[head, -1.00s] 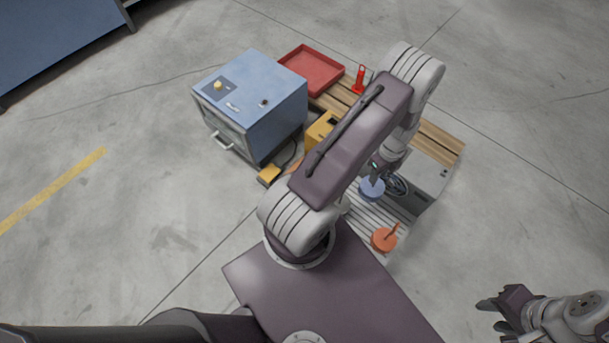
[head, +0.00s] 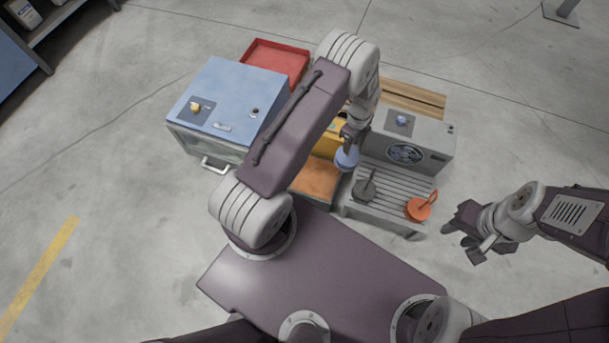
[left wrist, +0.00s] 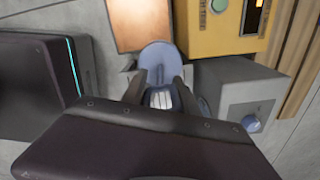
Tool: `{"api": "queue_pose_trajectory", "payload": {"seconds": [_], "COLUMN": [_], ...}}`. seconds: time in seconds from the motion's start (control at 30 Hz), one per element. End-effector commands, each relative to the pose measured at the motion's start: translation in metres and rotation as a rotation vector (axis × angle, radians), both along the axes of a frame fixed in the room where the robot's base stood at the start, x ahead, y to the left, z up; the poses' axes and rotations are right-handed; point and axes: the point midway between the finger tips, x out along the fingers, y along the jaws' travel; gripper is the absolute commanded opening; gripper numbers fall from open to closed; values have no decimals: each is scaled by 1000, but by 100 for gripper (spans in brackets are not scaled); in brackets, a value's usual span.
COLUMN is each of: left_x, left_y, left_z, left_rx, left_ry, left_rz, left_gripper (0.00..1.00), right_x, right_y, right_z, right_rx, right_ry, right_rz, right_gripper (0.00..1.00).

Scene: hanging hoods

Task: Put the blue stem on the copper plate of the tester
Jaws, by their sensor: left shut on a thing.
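My left gripper (head: 350,138) is shut on the blue stem (head: 346,158), a light blue disc with a thin upright part. It holds the stem in the air near the right edge of the copper plate (head: 314,180), which lies in front of the yellow tester (head: 326,144). In the left wrist view the stem's disc (left wrist: 160,62) hangs below the fingers, beside the copper plate (left wrist: 140,22) and the yellow tester (left wrist: 219,28). My right gripper (head: 468,240) is apart at the right, empty, with its fingers spread.
A grey slatted rack (head: 392,186) holds a grey stem (head: 365,188) and an orange stem (head: 419,208). Behind it stands a grey fan box (head: 432,142) with a blue knob. A blue oven-like cabinet (head: 222,100) stands left, a red tray (head: 277,62) behind.

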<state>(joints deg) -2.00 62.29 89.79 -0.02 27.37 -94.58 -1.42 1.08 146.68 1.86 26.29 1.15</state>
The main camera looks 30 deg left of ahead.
Motion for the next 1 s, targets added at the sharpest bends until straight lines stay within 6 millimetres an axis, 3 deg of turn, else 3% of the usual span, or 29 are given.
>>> {"api": "queue_pose_trajectory", "payload": {"seconds": [0.2,0.47,0.67,1.0], "left_x": [-3,-6,-19,-52], "left_y": [-17,-16,6,60], "left_z": [-8,-12,-29,-69], "left_rx": [0,0,0,0], "left_ry": [7,8,8,9], "left_rz": [-41,-47,-46,-43], "left_gripper": [0,0,0,0], "right_x": [0,0,0,0], "right_y": [0,0,0,0], "right_z": [-4,-7,-20,-52], "right_rx": [0,0,0,0], "right_ry": [0,0,0,0], "right_rz": [0,0,0,0], "right_gripper": [36,36,36,36]}}
